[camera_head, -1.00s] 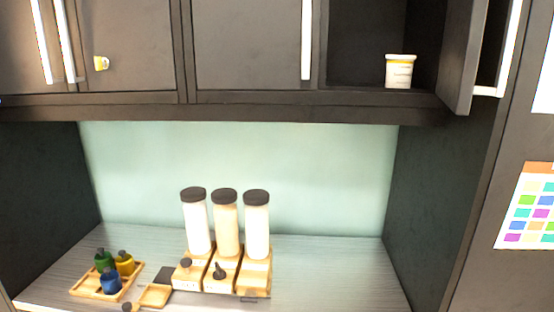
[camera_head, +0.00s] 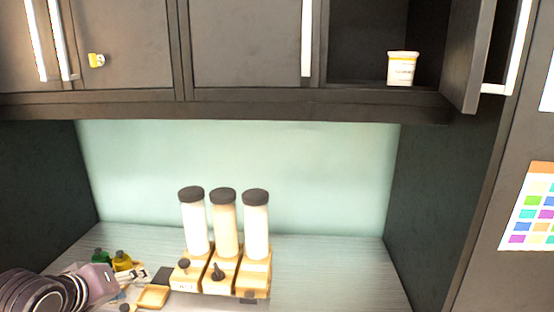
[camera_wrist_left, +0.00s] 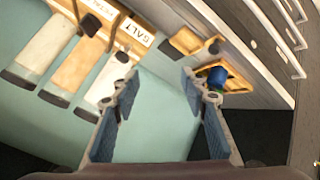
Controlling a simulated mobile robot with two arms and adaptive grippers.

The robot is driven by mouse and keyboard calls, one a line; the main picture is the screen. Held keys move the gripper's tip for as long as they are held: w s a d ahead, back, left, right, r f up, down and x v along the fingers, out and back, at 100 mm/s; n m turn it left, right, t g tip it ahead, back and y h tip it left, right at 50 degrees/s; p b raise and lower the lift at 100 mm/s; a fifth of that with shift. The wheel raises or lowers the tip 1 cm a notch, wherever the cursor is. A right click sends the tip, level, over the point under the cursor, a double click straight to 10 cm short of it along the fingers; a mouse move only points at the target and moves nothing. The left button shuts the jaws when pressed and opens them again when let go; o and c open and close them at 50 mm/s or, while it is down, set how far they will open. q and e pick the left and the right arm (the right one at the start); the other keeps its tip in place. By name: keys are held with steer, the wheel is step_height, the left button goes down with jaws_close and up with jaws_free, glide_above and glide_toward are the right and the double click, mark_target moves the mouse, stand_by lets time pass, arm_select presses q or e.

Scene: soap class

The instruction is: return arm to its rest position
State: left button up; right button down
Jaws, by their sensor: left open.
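My left arm (camera_head: 50,292) reaches in from the lower left of the head view. Its gripper (camera_head: 138,276) is over the left part of the counter, in front of the wooden tray and the small bottles. In the left wrist view the gripper (camera_wrist_left: 158,85) has its two fingers wide apart with nothing between them. A blue bottle (camera_wrist_left: 217,77) shows beside the right finger there; the arm hides it in the head view. A green bottle (camera_head: 101,257) and a yellow bottle (camera_head: 122,261) show behind the gripper. My right gripper is not in view.
Three tall dispensers with dark lids (camera_head: 225,225) stand on wooden bases right of the gripper. A small wooden dish (camera_head: 153,296) lies between. A white tub (camera_head: 402,68) stands in the open upper cabinet, whose door (camera_head: 466,60) sticks out. The counter's right part (camera_head: 335,270) is clear.

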arm_select(q)
steer(key=s+d+f+m+g, duration=0.2)
steer(key=s+d+f+m, duration=0.1)
steer(key=s+f, duration=0.5)
steer(key=s+d+f+m+g, duration=0.2)
steer(key=s+d+f, duration=0.3)
steer(key=f, duration=0.5)
steer(key=s+d+f+m+g, duration=0.15)
steer(key=s+f, duration=0.25)
steer(key=s, duration=0.4)
steer(key=s+d+f+m+g, duration=0.1)
steer(key=s+d+f+m, duration=0.2)
steer(key=s, duration=0.5)
step_height(320, 180, down, 27)
steer(key=a+b, duration=0.1)
steer(key=b, duration=0.1)
steer(key=s+a+f+g+b, duration=0.2)
steer(key=s+a+f, duration=0.1)
steer(key=s+f, duration=1.5)
step_height(320, 180, down, 2)
steer(key=shift+s+a+f, duration=0.15)
steer(key=shift+s+f, duration=0.05)
steer(key=shift+f, duration=0.05)
